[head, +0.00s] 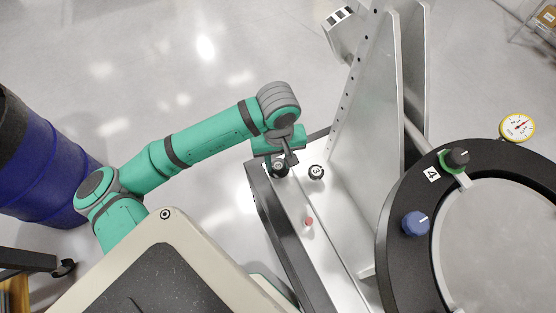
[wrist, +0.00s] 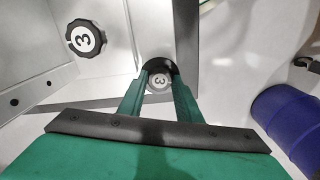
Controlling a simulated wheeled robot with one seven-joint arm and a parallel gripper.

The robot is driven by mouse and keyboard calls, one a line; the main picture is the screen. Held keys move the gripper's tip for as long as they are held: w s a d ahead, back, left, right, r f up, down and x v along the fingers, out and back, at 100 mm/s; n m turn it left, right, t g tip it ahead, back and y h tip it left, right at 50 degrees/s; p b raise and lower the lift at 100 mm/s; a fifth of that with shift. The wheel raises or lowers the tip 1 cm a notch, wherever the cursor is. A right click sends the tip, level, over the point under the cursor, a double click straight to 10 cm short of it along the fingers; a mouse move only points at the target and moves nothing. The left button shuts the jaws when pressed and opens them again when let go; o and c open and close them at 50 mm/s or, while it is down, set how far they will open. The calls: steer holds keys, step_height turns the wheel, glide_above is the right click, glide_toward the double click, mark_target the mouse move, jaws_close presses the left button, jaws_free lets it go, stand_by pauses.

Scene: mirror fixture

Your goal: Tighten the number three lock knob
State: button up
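A black knob with a white disc marked 3 (wrist: 159,82) sits between the two fingers of my gripper (wrist: 160,92) in the wrist view. The fingers flank it closely and appear to press on its sides. In the head view, my gripper (head: 286,158) reaches down at this knob (head: 279,169), near the left edge of the metal base plate (head: 330,225). A second black knob marked 3 (head: 316,172) stands just to the right on the plate, apart from my gripper. It also shows at upper left in the wrist view (wrist: 84,38).
A small red-topped peg (head: 309,222) stands lower on the plate. A tall metal bracket (head: 365,110) rises to the right. The round black mirror ring (head: 398,255) carries a blue knob (head: 415,224), a green-based knob (head: 457,158) and a yellow dial gauge (head: 517,127). A blue barrel (head: 45,165) stands far left.

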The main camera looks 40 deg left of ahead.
steer(key=c, duration=0.4)
steer(key=shift+c, duration=0.2)
